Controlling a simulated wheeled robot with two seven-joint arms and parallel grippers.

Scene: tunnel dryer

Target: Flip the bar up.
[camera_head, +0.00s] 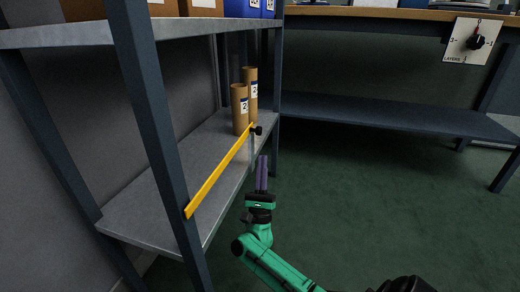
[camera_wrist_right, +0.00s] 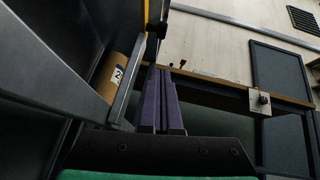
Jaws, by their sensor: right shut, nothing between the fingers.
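The yellow bar (camera_head: 220,172) spans the open front of the lower shelf, from the near blue-grey post to a black knob (camera_head: 258,131) at its far end by the far post. My right gripper (camera_head: 262,159) has purple fingers, which are shut and empty. They point up just right of the bar's far end, below the knob in the head view, seemingly apart from the bar. The fingers also show in the right wrist view (camera_wrist_right: 158,72), where a small piece of the yellow bar (camera_wrist_right: 146,12) shows at the top. My left gripper is out of view.
Two brown tubes labelled 2 (camera_head: 240,108) stand on the lower shelf (camera_head: 150,200) behind the bar. An upper shelf (camera_head: 90,34) is above. A workbench with a lower shelf (camera_head: 400,125) and a dial panel (camera_head: 473,41) is behind. The green floor at right is clear.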

